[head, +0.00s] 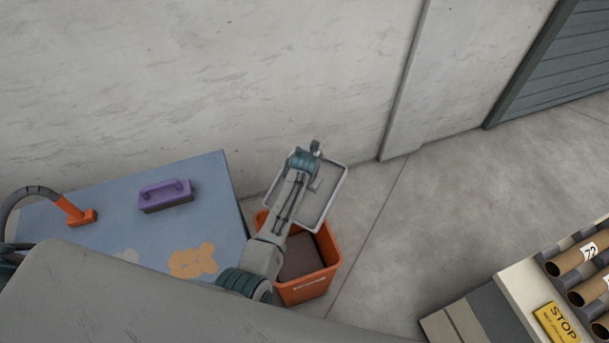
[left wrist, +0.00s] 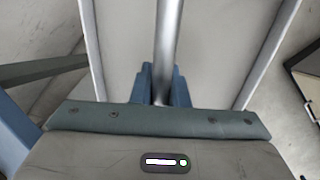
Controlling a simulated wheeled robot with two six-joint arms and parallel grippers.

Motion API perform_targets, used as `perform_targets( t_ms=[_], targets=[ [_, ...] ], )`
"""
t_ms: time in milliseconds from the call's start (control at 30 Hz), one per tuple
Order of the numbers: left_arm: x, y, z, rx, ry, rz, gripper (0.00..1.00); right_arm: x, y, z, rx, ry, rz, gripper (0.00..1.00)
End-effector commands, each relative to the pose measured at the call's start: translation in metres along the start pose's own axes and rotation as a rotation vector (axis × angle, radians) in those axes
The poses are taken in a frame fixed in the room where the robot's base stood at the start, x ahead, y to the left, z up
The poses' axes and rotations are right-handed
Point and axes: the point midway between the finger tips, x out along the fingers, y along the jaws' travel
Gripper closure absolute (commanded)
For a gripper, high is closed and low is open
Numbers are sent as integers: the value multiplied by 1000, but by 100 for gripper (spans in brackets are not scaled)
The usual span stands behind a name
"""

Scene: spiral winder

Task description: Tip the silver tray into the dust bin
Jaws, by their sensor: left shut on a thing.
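The silver tray (head: 327,194) is a shallow rectangle with a raised rim, held in the air above the back of the orange dust bin (head: 307,291). My left arm crosses over part of the tray and the bin. In the left wrist view my left gripper (left wrist: 161,84) is shut on the tray's round metal bar (left wrist: 168,45), with the rims to either side. The visible tray surface looks bare. I cannot tell its exact tilt. Dark brown matter shows inside the bin. My right gripper is not in view.
A blue table (head: 215,215) at the left carries a purple block with a handle (head: 166,195) and an orange-ended hose (head: 75,212). A rack with cardboard tubes (head: 578,256) and a yellow STOP sign (head: 556,324) stands at lower right. The floor between is clear.

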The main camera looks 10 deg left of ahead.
Motion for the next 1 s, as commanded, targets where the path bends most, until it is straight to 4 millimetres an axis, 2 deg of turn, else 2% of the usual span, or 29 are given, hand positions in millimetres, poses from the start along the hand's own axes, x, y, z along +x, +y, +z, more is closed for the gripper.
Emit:
perform_targets(
  t_ms=[100, 300, 500, 1000],
  targets=[
    [-5, 2, -9, -23, -114, 1, 100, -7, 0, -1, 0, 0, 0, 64],
    [-8, 2, -27, -63, -313, 1, 100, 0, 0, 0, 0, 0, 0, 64],
    [-10, 2, -48, -101, -508, 2, 100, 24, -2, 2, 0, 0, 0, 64],
    [-21, 4, -80, -167, -838, 0, 100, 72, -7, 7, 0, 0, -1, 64]
  ],
)
